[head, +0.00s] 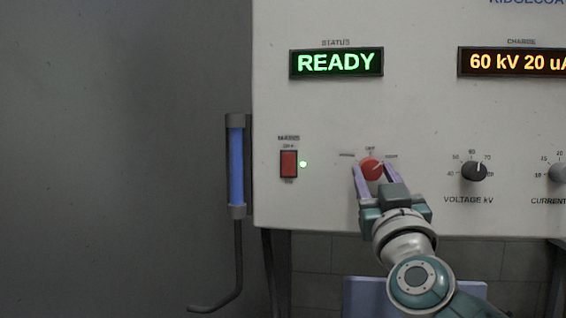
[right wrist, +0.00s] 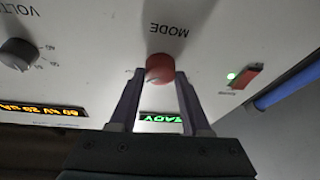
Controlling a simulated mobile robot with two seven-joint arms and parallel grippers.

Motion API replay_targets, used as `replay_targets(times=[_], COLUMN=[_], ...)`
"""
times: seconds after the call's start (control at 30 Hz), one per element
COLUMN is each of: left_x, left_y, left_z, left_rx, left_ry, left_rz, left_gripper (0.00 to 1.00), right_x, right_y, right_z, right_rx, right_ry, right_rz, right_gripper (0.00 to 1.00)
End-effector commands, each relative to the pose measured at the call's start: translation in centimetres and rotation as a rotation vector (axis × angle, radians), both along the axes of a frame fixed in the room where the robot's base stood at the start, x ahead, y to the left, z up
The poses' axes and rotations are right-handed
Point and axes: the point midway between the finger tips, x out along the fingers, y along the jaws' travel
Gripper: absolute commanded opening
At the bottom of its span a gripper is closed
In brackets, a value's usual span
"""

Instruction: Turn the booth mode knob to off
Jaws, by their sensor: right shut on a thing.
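The booth mode knob (head: 371,168) is round and red, on the pale panel below the status display. Small labels surround it, and its pointer mark leans up and right, toward the right-hand label. In the right wrist view the red knob (right wrist: 159,68) sits beside the word MODE, which appears upside down. My right gripper (head: 374,172) has its two purple fingers on either side of the knob, shut on it. The same fingers show in the right wrist view (right wrist: 160,84), at the knob's sides. My left gripper is not in view.
A red mains switch (head: 289,164) with a lit green lamp (head: 303,164) is left of the knob. The voltage knob (head: 474,170) is to the right. The status display (head: 337,63) reads READY; the charge display (head: 512,62) reads 60 kV. A blue tube (head: 236,165) stands at the panel's left edge.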

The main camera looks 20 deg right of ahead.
Motion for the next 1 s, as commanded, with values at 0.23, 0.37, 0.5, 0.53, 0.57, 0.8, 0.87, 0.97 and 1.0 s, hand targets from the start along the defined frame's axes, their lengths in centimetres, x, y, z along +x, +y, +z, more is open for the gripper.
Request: replay_targets(times=[0.23, 0.37, 0.5, 0.53, 0.57, 0.8, 0.87, 0.97, 1.0], left_x=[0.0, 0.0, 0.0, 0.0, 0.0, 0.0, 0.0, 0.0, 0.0], left_y=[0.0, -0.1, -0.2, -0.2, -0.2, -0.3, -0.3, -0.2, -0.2], left_z=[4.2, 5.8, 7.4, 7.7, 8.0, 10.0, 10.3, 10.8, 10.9], left_rx=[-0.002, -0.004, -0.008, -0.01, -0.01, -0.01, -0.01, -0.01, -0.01], left_ry=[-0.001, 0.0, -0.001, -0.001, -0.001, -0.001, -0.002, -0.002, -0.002], left_rz=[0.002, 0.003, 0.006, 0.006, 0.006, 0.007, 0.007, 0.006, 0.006], left_gripper=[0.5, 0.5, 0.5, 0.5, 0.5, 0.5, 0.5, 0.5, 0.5], right_x=[-0.1, -0.1, -0.2, -0.2, -0.2, -0.2, -0.2, -0.2, -0.2], right_y=[-0.2, -0.2, -0.3, -0.3, -0.3, -0.4, -0.4, -0.4, -0.4], right_z=[0.7, 0.8, 0.8, 0.7, 0.8, 0.7, 0.7, 0.6, 0.6], right_rx=[-0.193, -0.297, -0.408, -0.43, -0.452, -0.603, -0.632, -0.673, -0.686], right_ry=[0.124, 0.187, 0.255, 0.268, 0.281, 0.372, 0.39, 0.415, 0.423], right_rz=[0.001, 0.001, 0.0, 0.001, 0.001, 0.0, 0.0, 0.0, 0.0], right_gripper=[0.0, 0.0, 0.0, 0.0, 0.0, 0.0, 0.0, 0.0, 0.0])
